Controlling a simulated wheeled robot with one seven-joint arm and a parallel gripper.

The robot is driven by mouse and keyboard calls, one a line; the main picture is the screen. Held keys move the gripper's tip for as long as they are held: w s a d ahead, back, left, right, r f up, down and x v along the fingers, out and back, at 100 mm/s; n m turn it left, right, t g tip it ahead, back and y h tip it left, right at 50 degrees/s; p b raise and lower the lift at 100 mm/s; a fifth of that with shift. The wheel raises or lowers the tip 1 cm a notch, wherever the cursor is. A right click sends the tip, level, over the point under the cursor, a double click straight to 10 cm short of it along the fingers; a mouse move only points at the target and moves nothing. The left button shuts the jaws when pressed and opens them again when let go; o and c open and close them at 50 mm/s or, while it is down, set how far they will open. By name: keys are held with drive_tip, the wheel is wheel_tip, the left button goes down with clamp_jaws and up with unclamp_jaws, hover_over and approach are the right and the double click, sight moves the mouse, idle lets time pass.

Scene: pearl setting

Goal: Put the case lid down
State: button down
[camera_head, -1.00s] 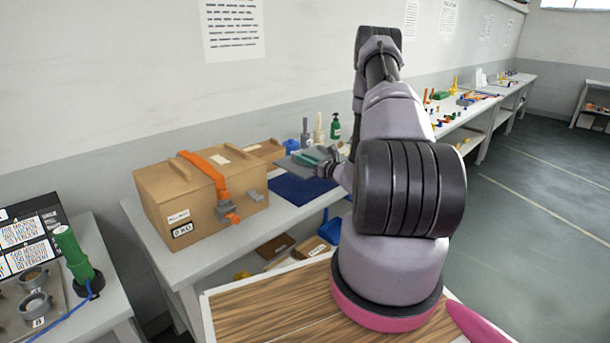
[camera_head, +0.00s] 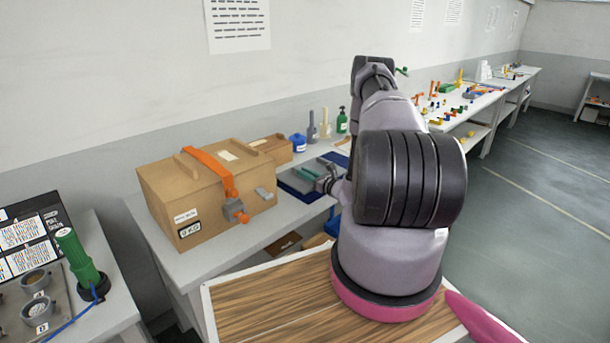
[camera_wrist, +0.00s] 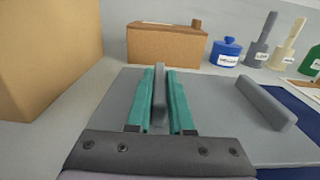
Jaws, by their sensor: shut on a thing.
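The case lid (camera_head: 295,182) is a flat grey plate at the right of the wooden case on the bench. In the wrist view, the lid (camera_wrist: 217,120) carries two raised grey bars. My gripper (camera_wrist: 160,92) has teal fingers shut on the left bar; the right bar (camera_wrist: 266,102) is free. My gripper (camera_head: 313,174) also shows small in the head view. The lid lies flat over a dark blue mat (camera_wrist: 300,108), which shows along its right side. I cannot tell whether the lid touches the mat.
A large wooden case (camera_head: 210,195) with an orange strap stands close at the left. A smaller wooden box (camera_wrist: 166,46), a blue pot (camera_wrist: 225,52) and bottles stand behind the lid. The bench's front edge is near.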

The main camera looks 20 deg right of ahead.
drive_tip(key=shift+f, duration=0.25)
drive_tip(key=c, duration=0.8)
unclamp_jaws()
drive_tip(key=shift+r, duration=0.1)
